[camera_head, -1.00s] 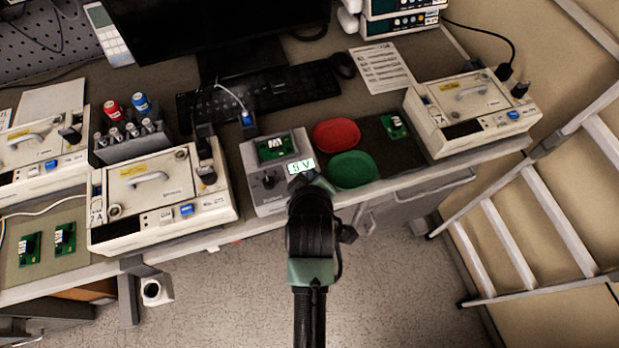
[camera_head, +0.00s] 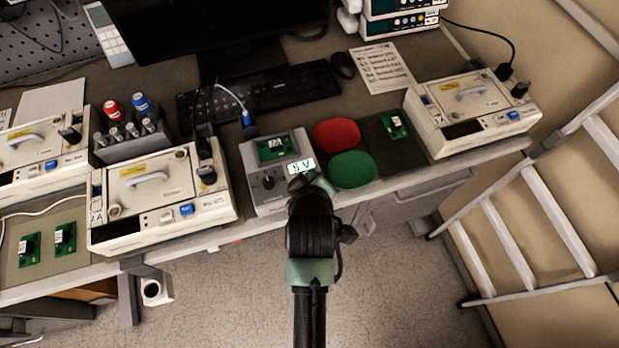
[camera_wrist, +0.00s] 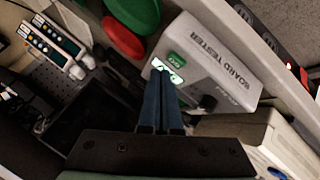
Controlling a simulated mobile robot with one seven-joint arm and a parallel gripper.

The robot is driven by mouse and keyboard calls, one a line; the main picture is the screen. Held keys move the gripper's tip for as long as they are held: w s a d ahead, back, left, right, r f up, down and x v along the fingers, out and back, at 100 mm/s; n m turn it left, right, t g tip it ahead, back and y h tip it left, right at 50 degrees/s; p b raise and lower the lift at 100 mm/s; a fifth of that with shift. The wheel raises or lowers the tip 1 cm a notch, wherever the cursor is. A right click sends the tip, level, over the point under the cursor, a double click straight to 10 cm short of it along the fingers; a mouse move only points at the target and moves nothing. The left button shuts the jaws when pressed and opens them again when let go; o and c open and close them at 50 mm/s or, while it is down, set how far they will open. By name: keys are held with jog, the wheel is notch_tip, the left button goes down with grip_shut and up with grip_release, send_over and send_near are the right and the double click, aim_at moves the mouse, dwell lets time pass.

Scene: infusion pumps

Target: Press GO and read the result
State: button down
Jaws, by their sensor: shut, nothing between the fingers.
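The grey board tester (camera_head: 257,158) stands at the bench's front edge, with a green board (camera_head: 272,148) in its top, a dark knob (camera_head: 268,182) and a small lit display (camera_head: 302,166). The display shows short characters that I cannot read surely. In the wrist view the tester (camera_wrist: 222,62) shows its "BOARD TESTER" lettering and a small green patch (camera_wrist: 176,60), apparently the GO button. My gripper (camera_head: 302,182) is shut and empty, its tips at the tester's front right corner. In the wrist view my fingers (camera_wrist: 163,84) partly cover the display; contact cannot be told.
A red pad (camera_head: 336,134) and a green pad (camera_head: 351,169) lie right of the tester. White boxed devices stand left (camera_head: 165,190) and right (camera_head: 472,112). A keyboard (camera_head: 270,90) lies behind. A ladder (camera_head: 555,225) stands at the right.

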jog(key=shift+f, duration=0.15)
jog(key=shift+f, duration=0.3)
jog(key=shift+f+b, duration=0.35)
jog(key=shift+f, duration=0.1)
dwell(0.5)
dwell(0.4)
jog(key=shift+r+p, duration=0.85)
jog(key=shift+p, duration=0.05)
notch_tip(320, 180, up, 5)
jog(key=p, duration=0.5)
